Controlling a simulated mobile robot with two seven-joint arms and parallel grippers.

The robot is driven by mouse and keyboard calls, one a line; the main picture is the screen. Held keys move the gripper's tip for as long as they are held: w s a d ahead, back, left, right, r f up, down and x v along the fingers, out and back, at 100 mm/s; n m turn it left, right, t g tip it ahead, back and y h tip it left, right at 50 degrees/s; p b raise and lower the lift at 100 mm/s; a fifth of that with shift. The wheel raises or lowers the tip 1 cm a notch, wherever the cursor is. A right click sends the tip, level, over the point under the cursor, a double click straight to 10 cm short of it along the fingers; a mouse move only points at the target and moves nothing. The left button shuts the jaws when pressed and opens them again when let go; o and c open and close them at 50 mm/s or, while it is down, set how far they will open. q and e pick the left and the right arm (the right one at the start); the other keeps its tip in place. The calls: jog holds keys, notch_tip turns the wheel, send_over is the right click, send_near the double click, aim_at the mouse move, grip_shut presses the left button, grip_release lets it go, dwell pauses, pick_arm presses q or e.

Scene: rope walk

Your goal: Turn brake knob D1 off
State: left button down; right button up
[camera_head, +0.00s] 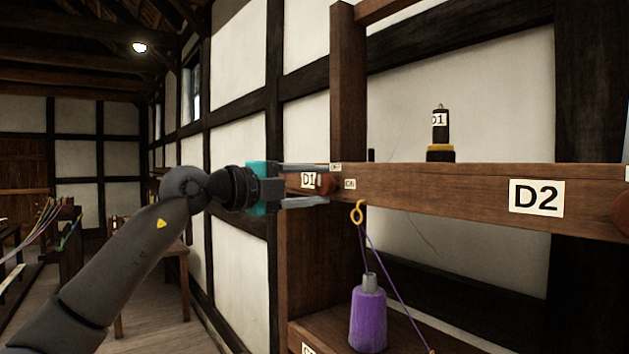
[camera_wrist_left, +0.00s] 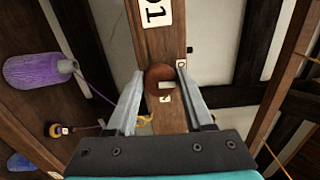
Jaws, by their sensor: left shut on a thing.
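Brake knob D1 (camera_head: 327,185) is a round red-brown knob on the front of the wooden beam (camera_head: 430,187), beside the D1 label (camera_head: 309,181). In the left wrist view the knob (camera_wrist_left: 157,82) sits between the two fingers and has a pale mark on its face. My left gripper (camera_head: 322,184) is shut on the knob, with one finger above and one below it. It also shows in the left wrist view (camera_wrist_left: 161,76). Two small white tags, one above (camera_head: 336,167) and one right of the knob (camera_head: 350,184), are too small to read surely. My right gripper is not in view.
A purple bobbin (camera_head: 368,318) stands below the beam, with purple thread up to a yellow hook (camera_head: 359,212). A dark spindle tagged D1 (camera_head: 440,130) stands on the beam. The D2 label (camera_head: 537,196) and another red-brown knob (camera_head: 622,211) are further right.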

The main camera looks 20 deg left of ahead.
pick_arm(q)
jog(key=shift+n, duration=0.3)
jog(key=shift+c, duration=1.7)
grip_release()
jog(key=shift+s, duration=0.1)
jog(key=b+v, duration=0.4)
jog(key=v, duration=1.1)
jog(key=shift+a, duration=0.1)
